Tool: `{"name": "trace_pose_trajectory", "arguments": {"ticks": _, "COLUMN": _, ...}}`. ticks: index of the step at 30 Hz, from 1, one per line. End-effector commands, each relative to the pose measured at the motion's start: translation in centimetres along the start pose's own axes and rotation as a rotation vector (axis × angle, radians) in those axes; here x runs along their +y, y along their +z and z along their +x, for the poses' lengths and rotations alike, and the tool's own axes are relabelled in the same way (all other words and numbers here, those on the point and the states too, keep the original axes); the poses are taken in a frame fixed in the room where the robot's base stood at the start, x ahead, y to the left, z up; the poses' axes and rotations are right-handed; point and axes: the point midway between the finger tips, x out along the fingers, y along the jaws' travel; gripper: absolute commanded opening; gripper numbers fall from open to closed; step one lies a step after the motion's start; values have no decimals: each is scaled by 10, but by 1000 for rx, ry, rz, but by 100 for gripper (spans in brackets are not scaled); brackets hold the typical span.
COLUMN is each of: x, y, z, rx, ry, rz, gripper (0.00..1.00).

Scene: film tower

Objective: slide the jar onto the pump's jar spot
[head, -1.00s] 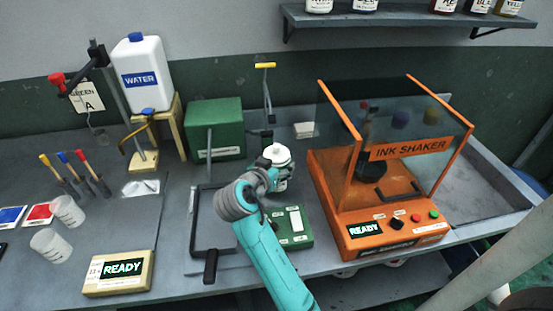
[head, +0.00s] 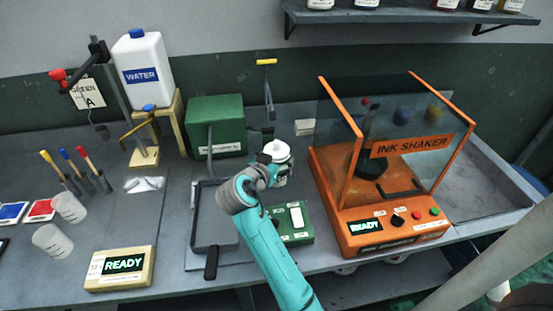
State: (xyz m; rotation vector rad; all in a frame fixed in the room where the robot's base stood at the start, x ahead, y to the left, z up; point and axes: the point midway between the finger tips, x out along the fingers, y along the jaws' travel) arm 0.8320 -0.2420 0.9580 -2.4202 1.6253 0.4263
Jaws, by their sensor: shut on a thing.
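The white jar (head: 278,152) stands upright at the middle of the bench, with a white lid on top. My gripper (head: 271,170) is at its front left side and shut on it; the fingers are mostly hidden by the wrist. A green box (head: 215,128) with a grey pipe stands behind and left of the jar. A smaller green box (head: 293,222) with a white switch sits in front of it. I cannot tell which box belongs to the pump. The jar spot is not clearly visible, and I cannot tell whether the jar's base touches the bench.
The orange ink shaker (head: 383,195) with clear panels stands close on the right. A dark tray (head: 213,243) lies left of my arm. A thin stand with a yellow handle (head: 266,62) rises behind the jar. The water jug (head: 143,72) and a READY box (head: 122,266) are on the left.

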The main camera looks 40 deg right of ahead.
Motion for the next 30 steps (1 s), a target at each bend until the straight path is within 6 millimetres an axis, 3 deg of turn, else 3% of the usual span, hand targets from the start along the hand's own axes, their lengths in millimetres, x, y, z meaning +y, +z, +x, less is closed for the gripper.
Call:
{"name": "trace_pose_trajectory", "arguments": {"ticks": 13, "x": -1, "y": 2, "z": 2, "rx": 1, "ry": 0, "rz": 1, "gripper": 12}}
{"name": "trace_pose_trajectory", "arguments": {"ticks": 14, "x": -1, "y": 2, "z": 2, "rx": 1, "ry": 0, "rz": 1, "gripper": 77}}
{"name": "trace_pose_trajectory", "arguments": {"ticks": 17, "x": -1, "y": 2, "z": 2, "rx": 1, "ry": 0, "rz": 0, "gripper": 100}}
{"name": "trace_pose_trajectory", "arguments": {"ticks": 30, "x": -1, "y": 3, "z": -3, "rx": 0, "ry": -1, "rz": -1, "gripper": 100}}
